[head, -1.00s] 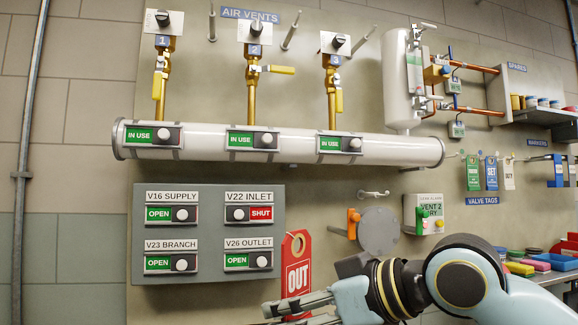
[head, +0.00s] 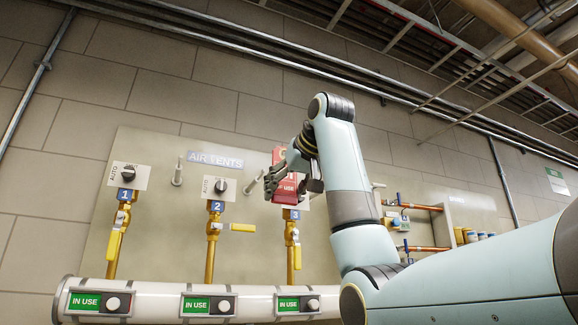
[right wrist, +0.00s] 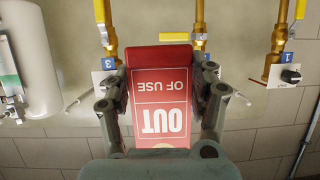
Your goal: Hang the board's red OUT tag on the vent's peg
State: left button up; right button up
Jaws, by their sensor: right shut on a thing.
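My right gripper (head: 288,178) is shut on the red OUT tag (head: 285,194), in front of vent 3's plate and partly hiding it. In the right wrist view the tag (right wrist: 160,110) sits between both fingers (right wrist: 162,82), its "OUT OF USE" lettering upside down. One wall peg (head: 177,173) stands between vents 1 and 2, another (head: 256,178) between vents 2 and 3. The right wrist view shows a peg (right wrist: 238,92) between vents 2 and 1, and one (right wrist: 62,101) beyond vent 3. The tag looks apart from these pegs. My left gripper is out of view.
Below the vents, brass pipes carry yellow levers: vent 2's lever (head: 243,228) lies sideways, vent 1's (head: 114,243) along its pipe. A white header pipe (head: 150,300) with IN USE sliders runs along the bottom. A white cylinder (right wrist: 28,55) stands beyond vent 3.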

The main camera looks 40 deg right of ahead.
jog(key=w+d+r+p, duration=0.2)
jog(key=w+r+p, duration=0.1)
jog(key=w, duration=0.3)
jog(key=shift+w+d+r+p, duration=0.15)
jog(key=shift+w+p, duration=0.25)
jog(key=shift+p, duration=0.45)
